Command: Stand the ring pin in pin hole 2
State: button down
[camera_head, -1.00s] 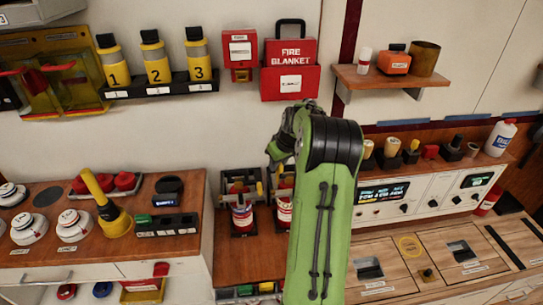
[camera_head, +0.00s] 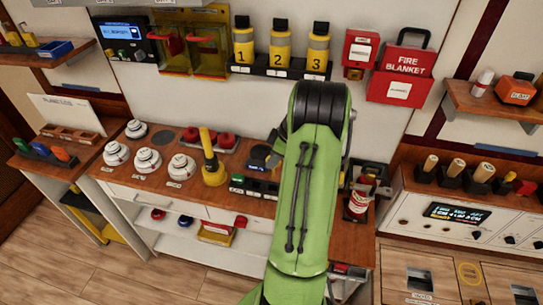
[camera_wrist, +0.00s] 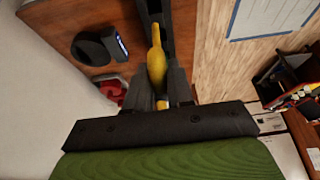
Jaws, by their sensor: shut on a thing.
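I cannot pick out pin hole 2 in either view. A low black slotted tray (camera_head: 258,189) on the left counter is partly behind my arm.
On the left counter (camera_head: 130,182) stand white round detectors (camera_head: 148,159), a yellow upright handle (camera_head: 211,163) and red domed pieces. Above hang numbered yellow cylinders (camera_head: 281,46). A red-labelled can (camera_head: 358,201) stands right of my arm. Several pegs (camera_head: 457,170) line the right console.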

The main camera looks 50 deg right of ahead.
aim_at(276, 168)
jog(key=shift+w+f+b, duration=0.1)
jog(key=shift+f+b, duration=0.1)
jog(key=shift+b, duration=0.1)
notch_tip(276, 168, down, 6)
jog(key=b, duration=0.5)
jog(key=shift+r, duration=0.15)
jog(key=shift+f+b, duration=1.45)
jog(key=shift+b, duration=0.25)
dwell(0.9)
jog(key=c, duration=0.9)
grip_release()
jog(key=p+v, duration=0.4)
jog(key=v, duration=1.2)
jog(key=shift+w, duration=0.1)
